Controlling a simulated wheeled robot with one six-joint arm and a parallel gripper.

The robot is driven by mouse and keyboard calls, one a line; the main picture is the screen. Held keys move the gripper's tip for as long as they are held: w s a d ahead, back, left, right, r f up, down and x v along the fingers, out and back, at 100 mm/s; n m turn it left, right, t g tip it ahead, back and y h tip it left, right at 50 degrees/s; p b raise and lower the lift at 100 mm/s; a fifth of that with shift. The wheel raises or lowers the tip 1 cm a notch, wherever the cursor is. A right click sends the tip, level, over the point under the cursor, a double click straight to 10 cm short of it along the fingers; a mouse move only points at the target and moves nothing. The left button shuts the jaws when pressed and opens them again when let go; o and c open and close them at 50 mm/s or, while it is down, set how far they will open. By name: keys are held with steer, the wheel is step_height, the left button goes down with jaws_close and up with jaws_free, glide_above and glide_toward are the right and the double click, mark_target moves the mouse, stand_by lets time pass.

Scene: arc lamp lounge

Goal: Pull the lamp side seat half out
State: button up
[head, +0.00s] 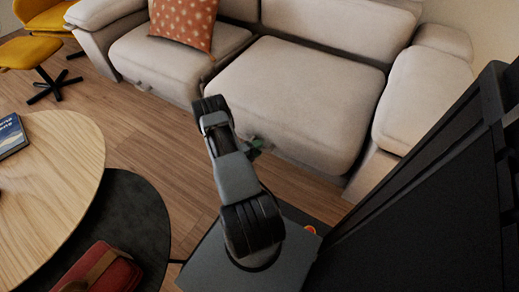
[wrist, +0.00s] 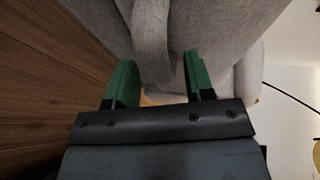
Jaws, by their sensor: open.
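The light grey sofa has two seats in the head view. The right seat (head: 292,98) has a bare cushion and looks flush with the left seat (head: 180,55), which carries a cushion. A thin dark curved rod (wrist: 291,99), perhaps the arc lamp, shows at the right of the wrist view; no lamp shows in the head view. My gripper (head: 257,147) is at the lower front of the right seat, partly hidden by my arm. In the wrist view my gripper (wrist: 158,75) has its green fingers apart, with a grey fabric strap or edge (wrist: 152,40) between them. Contact cannot be told.
A round wooden table (head: 60,170) with a book (head: 10,135) stands at the left. A dark lower top (head: 125,225) bears a red item (head: 105,270). A yellow chair (head: 45,15) and footstool (head: 30,55) are at upper left. Wood floor (head: 155,135) is clear before the sofa.

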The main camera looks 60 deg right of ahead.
steer(key=shift+s+d+f, duration=0.1)
steer(key=shift+s+d, duration=0.2)
steer(key=shift+d, duration=0.3)
jaws_close()
